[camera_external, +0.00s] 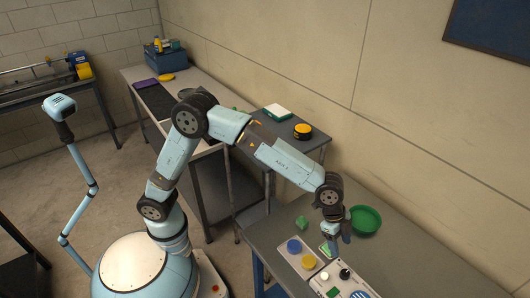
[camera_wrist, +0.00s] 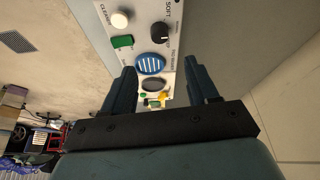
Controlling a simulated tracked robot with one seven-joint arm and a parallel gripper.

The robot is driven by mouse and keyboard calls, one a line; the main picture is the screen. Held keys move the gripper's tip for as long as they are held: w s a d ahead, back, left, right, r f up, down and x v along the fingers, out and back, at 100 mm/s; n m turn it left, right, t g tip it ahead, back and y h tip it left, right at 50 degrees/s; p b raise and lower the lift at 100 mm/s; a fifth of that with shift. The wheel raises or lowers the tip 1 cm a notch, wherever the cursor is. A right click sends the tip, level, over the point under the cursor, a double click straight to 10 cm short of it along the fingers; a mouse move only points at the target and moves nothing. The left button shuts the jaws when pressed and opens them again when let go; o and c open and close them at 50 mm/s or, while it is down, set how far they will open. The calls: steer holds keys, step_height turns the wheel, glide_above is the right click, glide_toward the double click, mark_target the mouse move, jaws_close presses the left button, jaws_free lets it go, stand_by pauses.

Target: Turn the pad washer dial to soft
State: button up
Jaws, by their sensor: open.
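The pad washer panel is a pale plate with printed labels; its black dial (camera_wrist: 160,33) shows in the wrist view, with the word SOFT above and to its right. The dial also shows in the external view (camera_external: 345,273) on the bench. Its exact setting is too small to read. Beside it in the wrist view are a white knob (camera_wrist: 120,19), a green rectangular button (camera_wrist: 122,42) and a blue slatted disc (camera_wrist: 150,64). My gripper (camera_wrist: 164,72) is open and empty, its fingers apart, with the dial beyond the fingertips. In the external view my gripper (camera_external: 337,232) hangs above the bench, behind the panel.
A green bowl (camera_external: 365,220) stands close behind my gripper. A green block (camera_external: 302,223) and a pale tray with a blue disc (camera_external: 294,246) and a yellow disc (camera_external: 308,262) lie to the left. The wall runs behind the bench; bare bench (camera_external: 415,262) lies right of the panel.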

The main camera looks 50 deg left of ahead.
mark_target(345, 272)
steer(key=x, duration=1.2)
steer(key=shift+f, duration=0.3)
steer(key=c, duration=1)
